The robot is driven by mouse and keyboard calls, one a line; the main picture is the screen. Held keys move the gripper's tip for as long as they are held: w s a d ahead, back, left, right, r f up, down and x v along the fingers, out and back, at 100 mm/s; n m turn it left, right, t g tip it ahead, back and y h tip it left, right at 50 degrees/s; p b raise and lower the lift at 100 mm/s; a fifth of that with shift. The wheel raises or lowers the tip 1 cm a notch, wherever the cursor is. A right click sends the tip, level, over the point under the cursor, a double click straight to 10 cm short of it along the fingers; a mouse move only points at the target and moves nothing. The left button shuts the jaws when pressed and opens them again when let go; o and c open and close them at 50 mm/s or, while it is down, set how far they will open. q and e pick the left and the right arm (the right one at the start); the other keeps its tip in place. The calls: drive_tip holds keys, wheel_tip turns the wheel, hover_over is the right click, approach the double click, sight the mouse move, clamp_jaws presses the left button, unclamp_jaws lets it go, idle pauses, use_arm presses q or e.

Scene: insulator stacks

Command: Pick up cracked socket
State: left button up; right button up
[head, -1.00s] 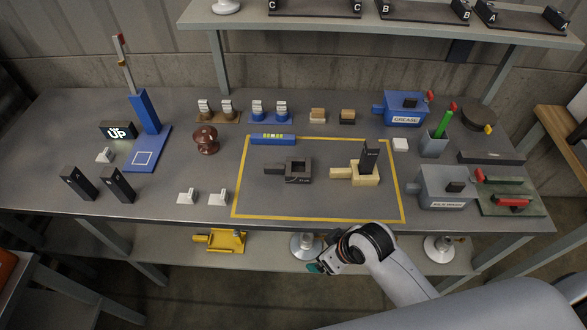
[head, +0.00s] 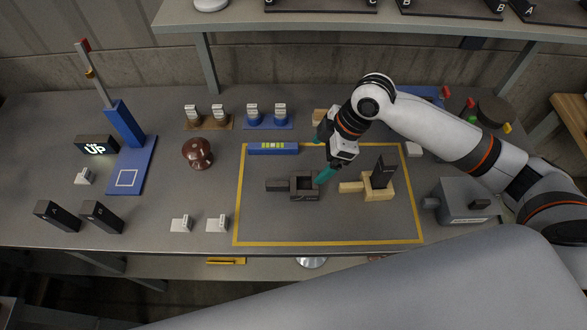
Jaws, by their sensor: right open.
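A dark grey square socket (head: 304,193) with a side handle lies inside the yellow outline on the table. A tan socket (head: 375,193) with a similar handle lies to its right, with a black block (head: 384,172) standing in it. I cannot make out a crack on either one. My right gripper (head: 322,157) is open and empty, its teal fingertips spread above and just behind the dark socket's right side. Touching cannot be judged. The arm reaches in from the right. My left gripper is not in view.
A blue bar (head: 273,148) lies at the back of the outline. A brown insulator (head: 197,153) and white pieces (head: 181,223) stand to the left. The front of the outlined area is clear.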

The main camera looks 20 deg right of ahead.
drive_tip(key=p, duration=0.1)
approach(297, 186)
drive_tip(key=shift+s+a, duration=0.25)
drive_tip(key=shift+w+a+f, duration=0.1)
drive_tip(key=shift+w+f, duration=0.05)
drive_tip(key=shift+f, duration=0.2)
drive_tip(key=shift+w+a+f, duration=0.1)
drive_tip(key=shift+f, duration=0.15)
drive_tip(key=p+x, duration=0.1)
drive_tip(key=x, duration=0.3)
drive_tip(key=shift+a+f, duration=0.1)
drive_tip(key=shift+a, duration=0.05)
drive_tip(key=shift+f, duration=0.25)
drive_tip(key=c, duration=0.8)
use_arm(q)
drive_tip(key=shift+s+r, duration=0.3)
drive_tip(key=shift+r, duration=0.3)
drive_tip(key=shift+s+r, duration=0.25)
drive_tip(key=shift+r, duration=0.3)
use_arm(e)
drive_tip(key=c, duration=0.5)
